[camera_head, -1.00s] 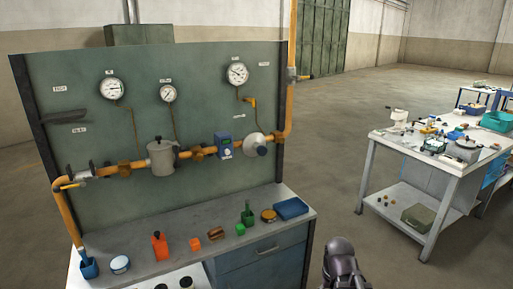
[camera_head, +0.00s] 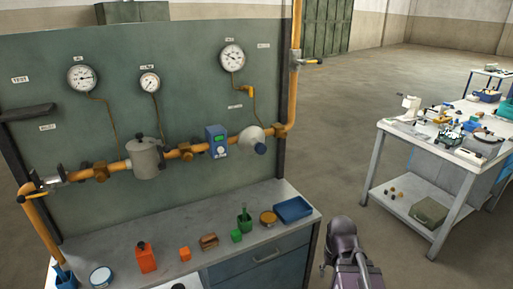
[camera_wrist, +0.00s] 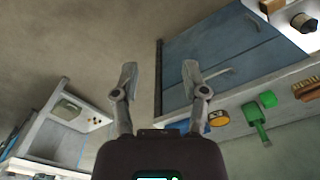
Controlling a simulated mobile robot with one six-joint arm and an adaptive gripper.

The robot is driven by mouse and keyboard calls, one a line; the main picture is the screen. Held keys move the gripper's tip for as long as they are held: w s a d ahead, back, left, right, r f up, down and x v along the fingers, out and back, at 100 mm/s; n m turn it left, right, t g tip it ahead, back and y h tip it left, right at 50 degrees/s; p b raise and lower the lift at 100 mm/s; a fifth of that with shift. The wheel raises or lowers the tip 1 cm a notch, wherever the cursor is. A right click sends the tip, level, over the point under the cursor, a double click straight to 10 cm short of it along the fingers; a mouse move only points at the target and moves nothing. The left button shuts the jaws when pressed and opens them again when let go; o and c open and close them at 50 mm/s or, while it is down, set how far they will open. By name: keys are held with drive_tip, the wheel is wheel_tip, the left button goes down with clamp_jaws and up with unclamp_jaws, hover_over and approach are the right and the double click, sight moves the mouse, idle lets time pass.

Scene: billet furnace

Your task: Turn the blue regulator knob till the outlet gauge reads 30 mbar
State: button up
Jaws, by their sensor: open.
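The round grey regulator (camera_head: 249,138) sits on the orange pipe at the right of the green panel. Two more gauges, one large (camera_head: 82,77) and one small (camera_head: 150,83), are further left. The labels and readings are too small to read. My gripper shows in the wrist view (camera_wrist: 158,78), with two fingers spread wide and nothing between them. It is well apart from the knob, which is outside the wrist view.
A blue box device (camera_head: 216,141) and a grey canister (camera_head: 146,158) are on the same pipe (camera_head: 117,170). The bench (camera_head: 215,255) below carries several small items, including a blue tray (camera_head: 293,209). A cluttered white table (camera_head: 440,150) stands right. Floor between them is open.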

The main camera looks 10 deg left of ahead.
drive_tip(key=shift+d, duration=0.35)
drive_tip(key=shift+o, duration=0.4)
drive_tip(key=shift+d, duration=0.1)
drive_tip(key=o, duration=0.3)
drive_tip(key=shift+w, duration=0.1)
drive_tip(key=shift+o, duration=1.1)
drive_tip(key=shift+w+r, duration=0.2)
drive_tip(key=shift+w, duration=0.1)
drive_tip(key=n+t+y+p, duration=0.5)
drive_tip(key=t+y+p, duration=0.3)
drive_tip(key=t+p, duration=0.35)
approach(263, 149)
drive_tip(key=s+d+r, duration=0.1)
drive_tip(key=s+r, duration=0.1)
drive_tip(key=shift+d+f+g+p, duration=0.15)
drive_tip(key=shift+g+p, duration=0.1)
drive_tip(key=shift+p, duration=0.15)
drive_tip(key=shift+w+f, duration=0.1)
drive_tip(key=shift+w, duration=0.05)
drive_tip(key=b+x, duration=0.5)
drive_tip(key=x, duration=0.8)
drive_tip(key=shift+w+f, duration=0.1)
drive_tip(key=shift+w, duration=0.1)
